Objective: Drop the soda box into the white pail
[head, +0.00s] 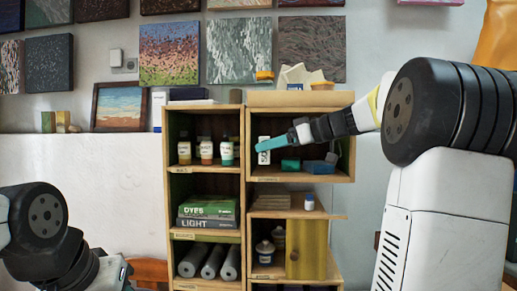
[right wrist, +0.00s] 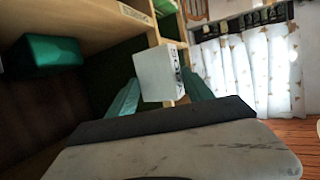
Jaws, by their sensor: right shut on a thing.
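The soda box is a small white box (head: 264,156) with dark marks on its face. My right gripper (head: 268,145), with teal fingers, is shut on it at the upper right compartment of the wooden shelf (head: 248,179). In the right wrist view the white box (right wrist: 155,72) sits between the two teal fingers. I cannot tell in the head view whether it touches the compartment floor. I cannot make out a white pail in either view. Only links of my left arm show at the lower left; its gripper is out of view.
Teal boxes (head: 319,167) lie in the same compartment, right of the soda box. Bottles (head: 206,150) stand in the compartment to the left. Books (head: 208,212), grey rolls (head: 211,262) and a small cupboard door (head: 306,249) are below. Curtains (right wrist: 245,70) show in the right wrist view.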

